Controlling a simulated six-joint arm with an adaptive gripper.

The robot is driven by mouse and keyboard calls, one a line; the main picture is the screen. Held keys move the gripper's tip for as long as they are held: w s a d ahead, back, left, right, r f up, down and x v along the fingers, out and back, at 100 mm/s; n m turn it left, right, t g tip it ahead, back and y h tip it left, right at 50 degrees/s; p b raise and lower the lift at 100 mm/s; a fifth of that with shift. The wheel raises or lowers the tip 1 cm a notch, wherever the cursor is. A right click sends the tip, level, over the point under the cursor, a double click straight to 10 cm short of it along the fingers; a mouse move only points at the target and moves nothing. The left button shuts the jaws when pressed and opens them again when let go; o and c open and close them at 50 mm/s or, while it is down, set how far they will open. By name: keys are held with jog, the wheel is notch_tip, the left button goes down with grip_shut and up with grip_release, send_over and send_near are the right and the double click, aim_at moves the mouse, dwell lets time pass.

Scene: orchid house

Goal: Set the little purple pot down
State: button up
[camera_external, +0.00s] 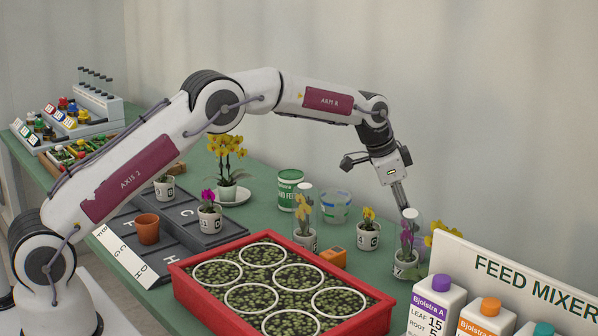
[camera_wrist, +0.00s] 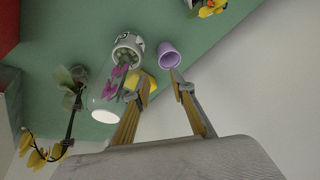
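The little purple pot (camera_wrist: 169,57) shows in the wrist view, against the green bench top, just beyond the tip of the right-hand finger. I cannot tell whether it touches that finger or the bench. My gripper (camera_wrist: 159,77) has its two fingers apart, with no object visibly clamped between them. In the external view my gripper (camera_external: 401,204) points down over the right end of the bench, close to a purple orchid in a white pot (camera_external: 405,266).
A clear cover with a white top (camera_wrist: 104,111) stands close left of my fingers. White orchid pots (camera_external: 368,237) (camera_external: 305,240), an orange device (camera_external: 333,258) and a red tray (camera_external: 230,322) stand left. The feed mixer bottles (camera_external: 435,304) stand at front right.

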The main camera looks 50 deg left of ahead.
jog(key=shift+s+a+r, duration=0.1)
jog(key=shift+s+r, duration=0.1)
jog(key=shift+r, duration=0.35)
jog(key=s+a+r+n, duration=0.2)
jog(key=s+a+r, duration=0.3)
jog(key=s+r, duration=0.55)
jog(key=s+a+r+n, duration=0.2)
jog(key=s+a+r, duration=0.2)
jog(key=s+r, duration=0.65)
jog(key=s+a+f+n+y, duration=0.1)
jog(key=s+a+f+n, duration=0.1)
jog(key=s, duration=1.4)
jog(key=s+a+f+n+t, duration=0.1)
jog(key=s+a+f, duration=0.3)
jog(key=s, duration=1.2)
jog(key=shift+s+a+n+y, duration=0.15)
jog(key=shift+n+y, duration=0.25)
